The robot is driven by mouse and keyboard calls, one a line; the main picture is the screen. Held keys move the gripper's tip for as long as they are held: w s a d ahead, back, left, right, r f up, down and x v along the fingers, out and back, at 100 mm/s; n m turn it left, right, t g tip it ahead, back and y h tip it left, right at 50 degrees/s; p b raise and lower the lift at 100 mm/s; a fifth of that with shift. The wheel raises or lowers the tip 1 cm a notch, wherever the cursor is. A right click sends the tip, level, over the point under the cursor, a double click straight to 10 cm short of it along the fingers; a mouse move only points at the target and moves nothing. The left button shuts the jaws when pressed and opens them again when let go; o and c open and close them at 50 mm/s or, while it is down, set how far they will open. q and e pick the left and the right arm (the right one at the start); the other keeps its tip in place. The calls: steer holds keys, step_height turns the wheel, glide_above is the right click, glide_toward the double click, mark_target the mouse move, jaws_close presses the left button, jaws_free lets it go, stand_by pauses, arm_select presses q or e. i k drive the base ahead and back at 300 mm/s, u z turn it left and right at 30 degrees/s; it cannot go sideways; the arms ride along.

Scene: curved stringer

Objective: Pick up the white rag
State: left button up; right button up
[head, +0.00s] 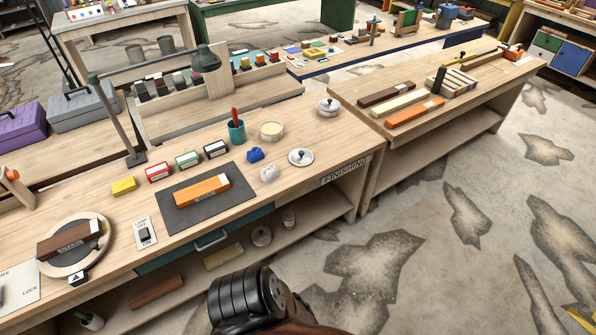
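The white rag (268,173) is a small crumpled lump on the light wood finishing bench (330,150), near its front edge. It lies just in front of a blue rag (255,154) and to the left of a round white lid with a dark knob (300,157). Nothing touches or covers the white rag. A black and brown part of my own arm shows at the bottom middle, below the bench front. Neither of my grippers is in view.
A dark mat (174,220) with an orange block (201,190) lies left of the rag. Behind stand a teal cup (236,131), a round tin (271,131) and a lidded white pot (329,107). The bench top right of the lid is clear. A lower shelf runs underneath.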

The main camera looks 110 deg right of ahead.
mark_target(270, 173)
steer(key=z, duration=3.3)
